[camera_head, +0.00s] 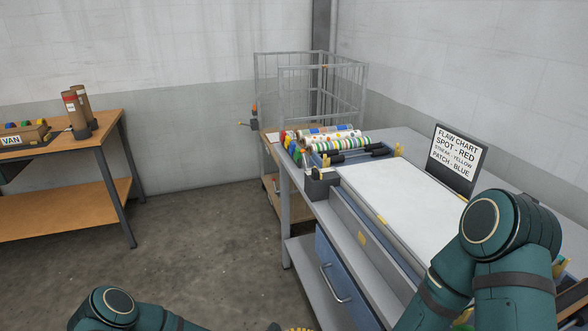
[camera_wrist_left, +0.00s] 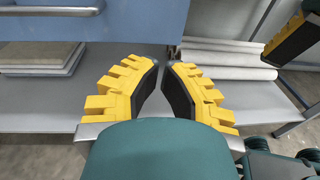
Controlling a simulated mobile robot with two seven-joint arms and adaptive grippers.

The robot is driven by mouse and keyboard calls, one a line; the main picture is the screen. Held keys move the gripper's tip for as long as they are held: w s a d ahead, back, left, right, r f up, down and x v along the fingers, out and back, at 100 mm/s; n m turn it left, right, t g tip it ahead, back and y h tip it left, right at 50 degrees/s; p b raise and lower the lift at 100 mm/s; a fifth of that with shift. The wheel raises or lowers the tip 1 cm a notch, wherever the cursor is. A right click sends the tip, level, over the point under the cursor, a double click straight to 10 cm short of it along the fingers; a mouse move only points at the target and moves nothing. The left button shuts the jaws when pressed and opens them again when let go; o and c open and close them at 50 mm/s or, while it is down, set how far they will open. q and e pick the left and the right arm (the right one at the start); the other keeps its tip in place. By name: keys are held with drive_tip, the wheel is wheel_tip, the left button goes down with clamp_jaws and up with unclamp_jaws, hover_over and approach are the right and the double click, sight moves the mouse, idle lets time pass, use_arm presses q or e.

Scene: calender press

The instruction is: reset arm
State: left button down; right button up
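My left gripper (camera_wrist_left: 161,66) is in the middle of the left wrist view. Its yellow, stepped fingers have dark pads. They lean toward each other with a gap between them, narrow at the tips, and hold nothing. It is in front of and below the blue drawer (camera_wrist_left: 110,28), over the lower shelf (camera_wrist_left: 240,100). One finger of my right gripper (camera_wrist_left: 290,38) shows at that view's upper right corner; its other finger is out of frame. In the head view my arms are at the bottom left and the right; their grippers are mostly hidden or cut off.
The grey workbench (camera_head: 405,137) carries a white board (camera_head: 395,200), patterned rolls (camera_head: 340,145) and a flaw chart sign (camera_head: 458,155). A wire cage (camera_head: 340,85) stands behind. A wooden table (camera_head: 60,150) is at left. The floor (camera_head: 210,235) between is clear.

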use_arm(q)
drive_tip(key=s+a+f+m+g+y, duration=0.25)
drive_tip(key=s+m+y, duration=0.2)
drive_tip(key=s, duration=0.25)
drive_tip(key=s+a+f+m+g+y, duration=0.1)
drive_tip(key=s+a+m+g+y, duration=0.3)
drive_tip(key=s+m, duration=0.25)
drive_tip(key=a+r+m+t+y, duration=0.4)
drive_tip(key=a+r+m, duration=0.1)
drive_tip(key=a+m, duration=0.2)
drive_tip(key=shift+s+a, duration=0.4)
drive_tip(key=shift+a, duration=0.4)
